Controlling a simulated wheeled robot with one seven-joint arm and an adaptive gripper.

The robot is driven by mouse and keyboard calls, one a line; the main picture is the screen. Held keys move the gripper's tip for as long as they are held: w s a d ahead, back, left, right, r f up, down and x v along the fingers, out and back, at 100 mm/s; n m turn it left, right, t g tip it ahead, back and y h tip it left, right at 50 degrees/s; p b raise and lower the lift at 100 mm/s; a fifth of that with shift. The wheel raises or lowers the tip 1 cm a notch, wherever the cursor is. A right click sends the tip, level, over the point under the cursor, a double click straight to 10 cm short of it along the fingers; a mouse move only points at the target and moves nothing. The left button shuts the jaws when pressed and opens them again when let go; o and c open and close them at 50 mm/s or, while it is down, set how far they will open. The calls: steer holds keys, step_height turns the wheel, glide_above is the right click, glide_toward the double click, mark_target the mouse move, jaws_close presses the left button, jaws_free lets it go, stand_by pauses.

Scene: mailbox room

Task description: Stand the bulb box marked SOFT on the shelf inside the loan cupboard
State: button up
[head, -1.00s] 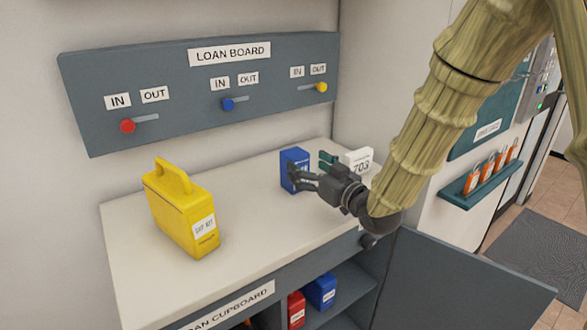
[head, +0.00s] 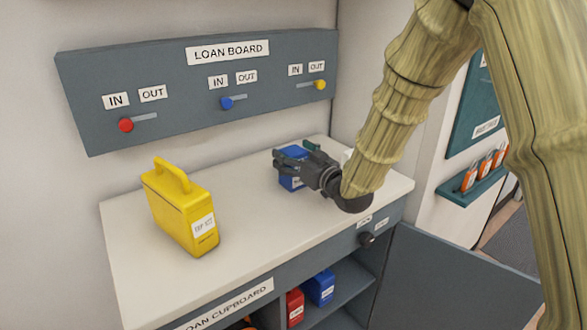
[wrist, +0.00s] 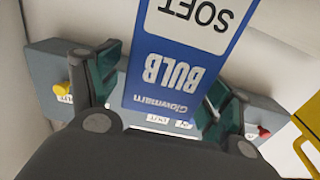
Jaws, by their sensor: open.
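The blue bulb box (head: 291,181) stands on the counter top, partly hidden behind my gripper in the head view. In the wrist view the box (wrist: 180,65) appears upside down, with the words SOFT, BULB and Glowmarn on it. My gripper (head: 285,165) is open at the box; in the wrist view its green-padded fingers (wrist: 160,95) lie on either side of it. I cannot tell whether they touch it. The loan cupboard (head: 384,265) is below the counter, its door open to the right. Red and blue items stand on its shelf (head: 345,283).
A yellow case (head: 180,215) stands on the counter's left part; the counter between is clear. The loan board (head: 200,85) with coloured knobs is on the wall behind. The open grey door (head: 460,280) sticks out at right. A white item behind my arm is mostly hidden.

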steer(key=c, duration=1.2)
steer(key=shift+r, duration=0.15)
